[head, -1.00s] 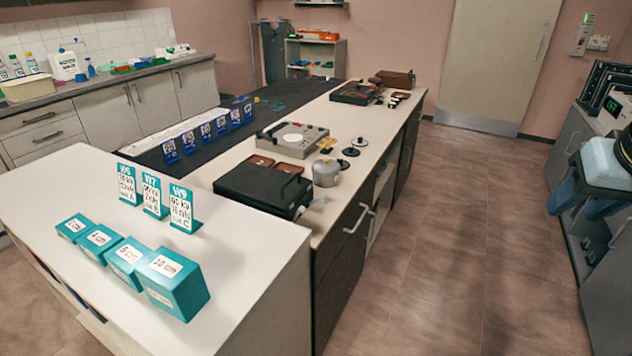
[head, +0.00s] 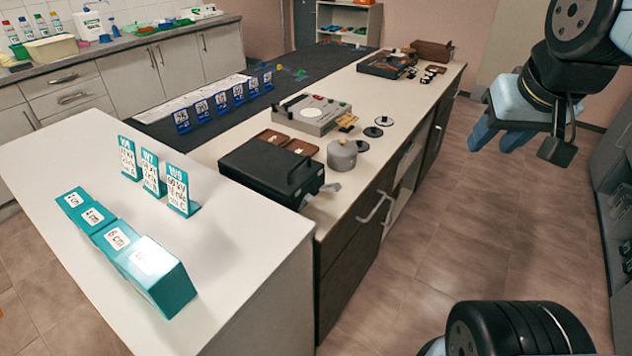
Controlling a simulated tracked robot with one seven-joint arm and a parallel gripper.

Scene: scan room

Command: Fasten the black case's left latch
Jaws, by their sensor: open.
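The black case (head: 262,168) lies flat on the pale counter, near the corner with the white table. Its dark handle (head: 303,166) stands on the side facing the aisle. A small pale latch-like piece (head: 331,187) sticks out low on that side; whether it is the left latch, I cannot tell.
A grey pot (head: 342,156) stands close beside the case, with dark round discs (head: 372,132) and a grey device (head: 312,114) behind. Teal blocks (head: 155,272) and upright teal cards (head: 178,190) occupy the white table. The aisle floor (head: 440,215) is clear.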

